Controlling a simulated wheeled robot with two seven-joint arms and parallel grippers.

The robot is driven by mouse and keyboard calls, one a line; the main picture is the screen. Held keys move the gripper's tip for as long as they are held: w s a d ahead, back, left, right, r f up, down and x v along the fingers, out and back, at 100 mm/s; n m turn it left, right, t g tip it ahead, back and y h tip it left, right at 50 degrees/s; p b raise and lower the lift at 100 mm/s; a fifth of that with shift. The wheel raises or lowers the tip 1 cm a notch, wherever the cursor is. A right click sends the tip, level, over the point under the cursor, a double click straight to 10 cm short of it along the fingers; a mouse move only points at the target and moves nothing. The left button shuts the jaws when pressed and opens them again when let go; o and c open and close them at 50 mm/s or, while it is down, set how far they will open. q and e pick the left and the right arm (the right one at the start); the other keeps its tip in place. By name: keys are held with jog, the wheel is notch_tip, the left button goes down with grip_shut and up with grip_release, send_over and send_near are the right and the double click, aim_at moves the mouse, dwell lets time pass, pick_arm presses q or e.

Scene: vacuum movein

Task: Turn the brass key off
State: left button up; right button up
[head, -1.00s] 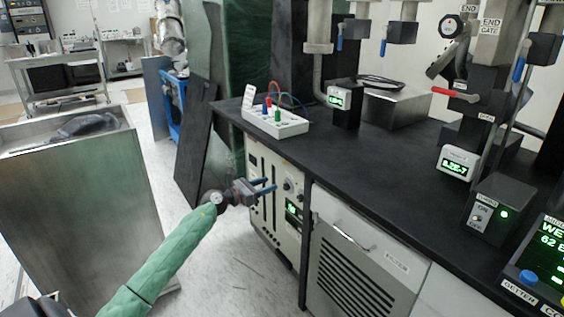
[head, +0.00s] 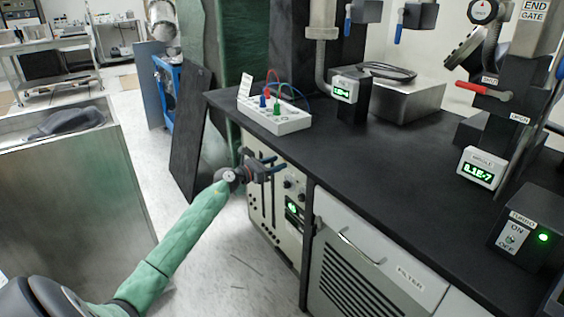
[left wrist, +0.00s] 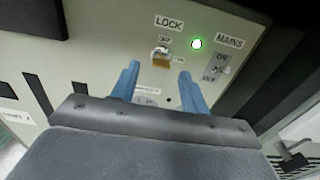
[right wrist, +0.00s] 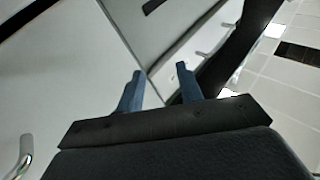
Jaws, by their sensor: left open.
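The brass key (left wrist: 160,60) sits in the round silver lock under the LOCK label, in the left wrist view. Small text, too blurred to read surely, stands above and to its right. My left gripper (left wrist: 158,72) is open and empty, with the key between its blue fingertips in the picture; I cannot tell how far the tips are from the panel. In the head view, my left gripper (head: 277,164) is in front of the cream rack panel (head: 262,205) below the bench, and the key is hidden. My right gripper (right wrist: 160,72) is open and empty, seen only in the right wrist view.
A lit green lamp (left wrist: 196,44) and a MAINS switch (left wrist: 219,70) are right of the lock. The black bench top (head: 390,150) overhangs the rack. A FILTER cabinet (head: 370,255) is on the right, a steel-sided cart (head: 75,200) on the left. Open floor lies between.

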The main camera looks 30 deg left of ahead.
pick_arm(q)
jog(key=shift+x, duration=1.55)
jog(key=shift+d, duration=0.1)
jog(key=c, duration=1)
